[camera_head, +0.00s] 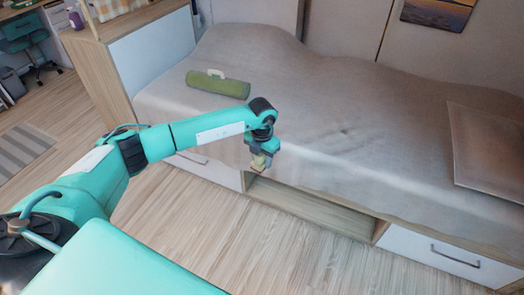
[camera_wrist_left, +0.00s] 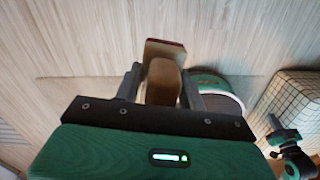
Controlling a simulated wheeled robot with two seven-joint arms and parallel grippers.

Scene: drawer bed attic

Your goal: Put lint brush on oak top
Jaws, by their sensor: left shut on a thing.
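My left gripper (camera_head: 258,164) is shut on the lint brush and holds it in the air in front of the bed's side. The lint brush (camera_wrist_left: 163,80) is a brown wooden piece with a rounded handle between the fingers. Its flat far end has a dark red edge. In the head view it is small and partly hidden by the gripper. A pale wood top (camera_head: 128,20), which looks like the oak top, is on the cabinet at the upper left, beyond the bed's end. My right gripper is not clearly in view.
The bed (camera_head: 300,90) with a grey cover fills the middle and right. A green roll (camera_head: 218,84) lies on it. A brown cushion (camera_head: 488,150) is at the right. A purple jar (camera_head: 75,20) stands on the wood top. Below the bed are a white drawer (camera_head: 440,262) and an open wooden gap (camera_head: 310,204).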

